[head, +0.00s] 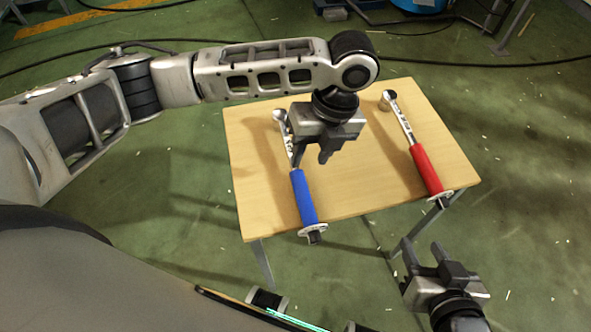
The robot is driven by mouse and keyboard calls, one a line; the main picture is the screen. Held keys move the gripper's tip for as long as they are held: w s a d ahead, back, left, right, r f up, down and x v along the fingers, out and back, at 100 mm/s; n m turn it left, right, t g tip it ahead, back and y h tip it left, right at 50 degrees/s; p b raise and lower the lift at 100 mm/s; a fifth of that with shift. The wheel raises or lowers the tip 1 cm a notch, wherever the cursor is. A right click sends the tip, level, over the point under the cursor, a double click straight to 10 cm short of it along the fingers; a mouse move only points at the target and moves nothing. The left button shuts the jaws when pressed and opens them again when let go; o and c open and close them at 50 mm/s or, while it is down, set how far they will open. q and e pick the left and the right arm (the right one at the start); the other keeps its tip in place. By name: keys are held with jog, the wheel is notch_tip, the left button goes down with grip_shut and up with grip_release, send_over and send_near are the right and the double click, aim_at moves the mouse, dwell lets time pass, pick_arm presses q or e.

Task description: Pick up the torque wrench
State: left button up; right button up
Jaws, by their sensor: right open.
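Two torque wrenches lie on the wooden table, with their ratchet heads toward the far side. The torque wrench with a blue grip (304,199) is on the left, and the one with a red grip (427,171) is on the right. My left gripper (312,157) points down over the table beside the blue wrench's metal shaft. Its fingers look apart, with nothing visible between them; I cannot tell whether it touches the shaft. My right gripper (424,252) is open and empty in front of the table's near right corner, below the red wrench's handle end.
The wooden table (258,172) is otherwise bare, with open space between the wrenches. Both handle ends reach its near edge. A black cable (440,64) crosses the green floor behind it. A blue container (418,5) stands at the back.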

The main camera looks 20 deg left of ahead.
aim_at(302, 180)
pick_arm(q)
jog(key=b+x, duration=0.1)
jog(key=x, duration=0.8)
jog(key=shift+w+d, duration=0.1)
grip_shut()
jog(key=shift+w, duration=0.1)
